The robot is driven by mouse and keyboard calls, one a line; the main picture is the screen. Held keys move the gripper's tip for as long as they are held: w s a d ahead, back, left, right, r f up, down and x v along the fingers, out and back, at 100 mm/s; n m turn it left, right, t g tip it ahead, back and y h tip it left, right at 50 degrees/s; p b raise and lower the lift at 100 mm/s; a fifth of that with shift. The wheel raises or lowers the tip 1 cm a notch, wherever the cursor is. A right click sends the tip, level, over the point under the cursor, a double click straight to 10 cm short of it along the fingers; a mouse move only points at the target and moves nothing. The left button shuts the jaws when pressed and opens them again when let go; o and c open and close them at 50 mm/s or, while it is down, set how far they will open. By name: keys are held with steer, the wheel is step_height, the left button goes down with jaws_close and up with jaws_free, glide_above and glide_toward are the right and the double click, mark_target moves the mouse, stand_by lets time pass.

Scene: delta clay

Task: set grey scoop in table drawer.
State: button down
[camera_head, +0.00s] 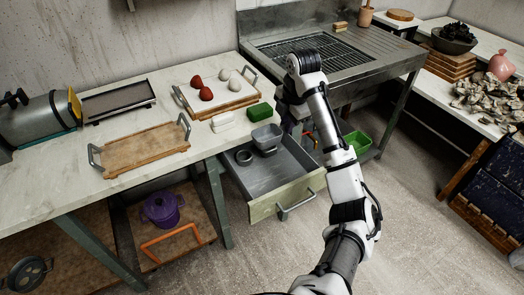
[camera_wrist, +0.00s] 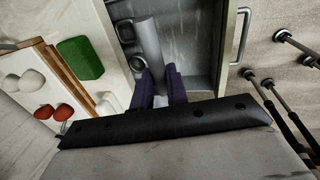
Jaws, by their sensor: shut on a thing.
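The grey scoop (camera_head: 267,135) is at the table drawer, over its back part in the head view. In the wrist view the scoop (camera_wrist: 149,42) runs up from between the dark purple fingers of my gripper (camera_wrist: 161,82), which is shut on it. The table drawer (camera_head: 258,210) is pulled open, with a pale front and a metal handle. It also shows in the wrist view (camera_wrist: 204,35). I cannot tell whether the scoop touches the drawer floor. My wrist hides part of the drawer's right side.
A dark ring-shaped thing (camera_head: 244,157) lies in the drawer's back left. On the table near it are a green block (camera_head: 258,112), a white block (camera_head: 222,122) and a tray (camera_head: 214,112) with red and white pieces. A grill stand (camera_head: 380,85) is on the right.

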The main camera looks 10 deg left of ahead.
steer(key=shift+w+f, duration=0.2)
step_height(320, 180, down, 19)
steer(key=shift+f+p, duration=0.2)
steer(key=shift+p, duration=0.15)
steer(key=shift+f, duration=0.1)
steer(key=c, duration=1.4)
jaws_free()
steer(key=r, duration=0.4)
steer(key=s+d+r+b, duration=0.1)
steer(key=r, duration=0.3)
steer(key=s+r+b, duration=0.1)
steer(key=r, duration=0.3)
steer(key=shift+d, duration=0.2)
